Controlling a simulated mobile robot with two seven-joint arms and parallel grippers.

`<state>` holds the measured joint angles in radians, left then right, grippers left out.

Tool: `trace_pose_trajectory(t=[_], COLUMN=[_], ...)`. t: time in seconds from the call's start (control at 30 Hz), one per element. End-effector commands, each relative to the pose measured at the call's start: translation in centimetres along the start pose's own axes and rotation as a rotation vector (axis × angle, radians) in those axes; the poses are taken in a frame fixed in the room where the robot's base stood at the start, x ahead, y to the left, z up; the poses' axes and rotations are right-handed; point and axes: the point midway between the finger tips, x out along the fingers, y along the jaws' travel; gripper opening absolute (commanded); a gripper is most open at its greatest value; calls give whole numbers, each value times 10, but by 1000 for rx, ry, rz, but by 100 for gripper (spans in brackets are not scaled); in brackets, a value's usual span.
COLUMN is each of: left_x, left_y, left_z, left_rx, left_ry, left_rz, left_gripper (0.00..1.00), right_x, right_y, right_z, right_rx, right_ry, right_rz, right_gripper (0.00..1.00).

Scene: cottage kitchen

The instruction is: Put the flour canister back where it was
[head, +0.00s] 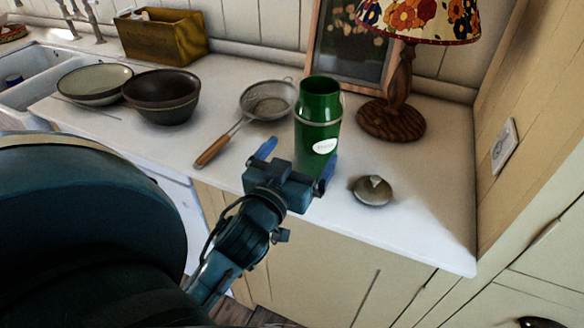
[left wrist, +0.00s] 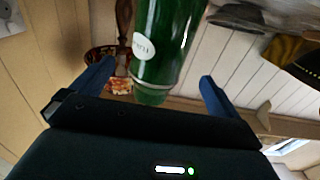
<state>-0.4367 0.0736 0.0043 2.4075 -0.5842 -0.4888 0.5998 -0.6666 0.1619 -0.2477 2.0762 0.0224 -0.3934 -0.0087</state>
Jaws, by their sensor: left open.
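The green canister (head: 318,112) stands upright on the white counter, with a thin band near its top and a small white label whose text I cannot read. Its top looks open. A grey metal lid (head: 372,190) with a knob lies on the counter to its right. My left gripper (head: 297,161) is open at the front of the canister, one blue finger towards each side. In the left wrist view the canister (left wrist: 170,40) appears upside down between the open fingers (left wrist: 156,80), with gaps at both sides. My right gripper is not in view.
A strainer (head: 268,102) with a wooden handle lies left of the canister. A dark bowl (head: 162,98) and a pale bowl (head: 92,82) stand farther left. A lamp (head: 392,112) and a picture frame (head: 312,40) stand behind. The counter right of the lid is clear.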

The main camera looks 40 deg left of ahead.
Motion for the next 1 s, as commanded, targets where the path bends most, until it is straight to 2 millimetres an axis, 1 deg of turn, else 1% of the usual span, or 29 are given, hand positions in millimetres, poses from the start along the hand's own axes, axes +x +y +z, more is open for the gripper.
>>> trace_pose_trajectory(t=[0.03,0.1,0.2,0.3,1.0], left_x=[-9,-17,-25,-29,-30], left_y=[0,0,0,0,0], left_z=[3,2,1,0,0], left_rx=[0,0,0,1,1], left_ry=[-3,-2,0,0,0], left_rz=[0,0,0,0,0], left_gripper=[100,100,100,100,100], right_x=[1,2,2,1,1], right_y=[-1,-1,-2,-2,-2], right_z=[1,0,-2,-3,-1], right_rx=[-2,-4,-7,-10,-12], right_ry=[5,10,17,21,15], right_rz=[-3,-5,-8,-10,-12], right_gripper=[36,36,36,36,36])
